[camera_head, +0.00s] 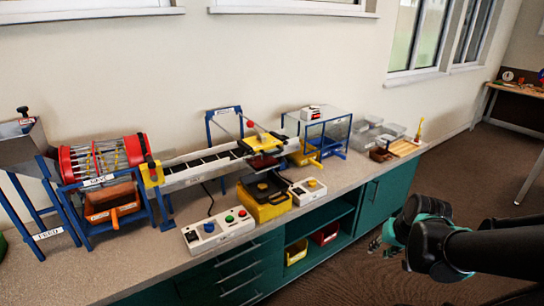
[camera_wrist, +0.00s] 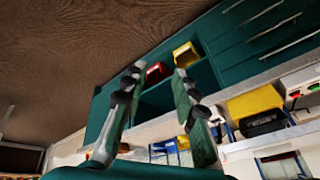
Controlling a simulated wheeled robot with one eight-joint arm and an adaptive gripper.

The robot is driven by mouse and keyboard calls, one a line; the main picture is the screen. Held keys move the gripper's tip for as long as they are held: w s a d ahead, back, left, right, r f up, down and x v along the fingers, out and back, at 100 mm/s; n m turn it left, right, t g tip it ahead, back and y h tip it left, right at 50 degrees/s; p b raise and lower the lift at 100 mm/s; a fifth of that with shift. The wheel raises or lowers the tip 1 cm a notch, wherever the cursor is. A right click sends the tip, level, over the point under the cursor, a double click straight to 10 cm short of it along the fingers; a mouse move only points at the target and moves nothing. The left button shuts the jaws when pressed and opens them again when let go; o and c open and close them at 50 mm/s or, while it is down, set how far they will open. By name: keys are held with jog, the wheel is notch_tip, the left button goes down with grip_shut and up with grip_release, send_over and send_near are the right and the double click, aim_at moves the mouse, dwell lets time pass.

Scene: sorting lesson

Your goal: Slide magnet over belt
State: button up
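The conveyor belt (camera_head: 206,161) runs along the bench between the red drum and the clear box. A dark block on a yellow-and-black carriage (camera_head: 262,143), with a red knob (camera_head: 250,124), sits at the belt's right end; it appears to be the magnet. I cannot tell exactly how far it covers the belt. My gripper (camera_head: 378,243) is in front of the bench at the right, well apart from the magnet. In the wrist view my gripper (camera_wrist: 157,76) has its two fingers spread with nothing between them.
A red drum (camera_head: 75,165) stands at the left. A yellow box with a black top (camera_head: 264,198) and button panels (camera_head: 219,229) stand before the belt. A clear blue-framed box (camera_head: 320,128) is right of it. Open shelves hold yellow (camera_head: 296,252) and red bins (camera_head: 326,234).

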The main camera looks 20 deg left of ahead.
jog(key=w+a+r+m+y, duration=0.1)
jog(key=w+a+r+y, duration=0.35)
jog(key=a, duration=0.25)
jog(key=w+a+r+m+y, duration=0.1)
jog(key=w+a+r+y, duration=0.2)
jog(key=w+a+r, duration=0.35)
jog(key=m+y, duration=0.2)
jog(key=y, duration=0.4)
send_near(276, 153)
jog(key=shift+t+h, duration=0.25)
jog(key=shift+t, duration=0.05)
jog(key=x, duration=1)
jog(key=shift+a+r, duration=0.1)
jog(key=shift+a, duration=0.25)
grip_shut()
